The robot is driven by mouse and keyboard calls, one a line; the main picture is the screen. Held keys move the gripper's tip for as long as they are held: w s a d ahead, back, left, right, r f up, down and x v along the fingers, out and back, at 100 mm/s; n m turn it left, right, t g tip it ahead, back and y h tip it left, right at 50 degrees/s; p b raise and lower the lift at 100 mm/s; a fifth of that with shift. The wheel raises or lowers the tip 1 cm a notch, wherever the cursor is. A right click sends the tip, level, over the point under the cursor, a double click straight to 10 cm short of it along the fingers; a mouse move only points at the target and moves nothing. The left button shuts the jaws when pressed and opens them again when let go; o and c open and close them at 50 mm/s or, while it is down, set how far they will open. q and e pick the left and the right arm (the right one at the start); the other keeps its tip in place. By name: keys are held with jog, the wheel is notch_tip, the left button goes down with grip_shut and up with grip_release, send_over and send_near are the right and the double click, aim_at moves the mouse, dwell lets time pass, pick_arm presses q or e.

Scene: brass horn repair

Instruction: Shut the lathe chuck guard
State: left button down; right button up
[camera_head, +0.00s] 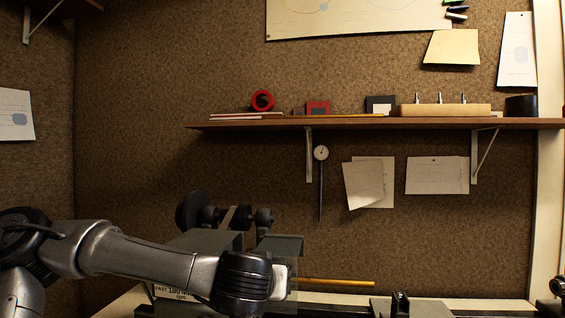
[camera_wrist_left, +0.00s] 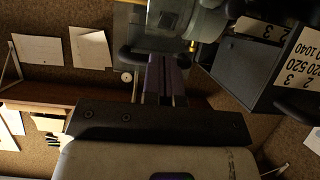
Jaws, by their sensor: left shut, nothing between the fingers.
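The lathe's grey headstock (camera_head: 208,241) stands behind my left arm in the head view; its labelled side (camera_wrist_left: 244,68) shows at the right of the left wrist view. A clear panel that looks like the chuck guard (camera_wrist_left: 166,14) is at the top of the wrist view, beside the rounded grey chuck (camera_wrist_left: 208,24). My left gripper (camera_wrist_left: 165,62) is shut and empty, its fingertips close to the panel's edge; I cannot tell if they touch. In the head view my left wrist hides most of the chuck area, and how far the guard is open is unclear. My right gripper is out of view.
A brass rod (camera_head: 335,282) extends right from the chuck area. A dark lathe part (camera_head: 400,302) stands farther right. A wall shelf (camera_head: 390,123) with small items runs above, and a dial gauge (camera_head: 321,153) hangs below it.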

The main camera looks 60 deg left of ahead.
pick_arm(q)
jog(key=p+v, duration=0.4)
jog(key=v, duration=0.9)
jog(key=shift+d, duration=0.1)
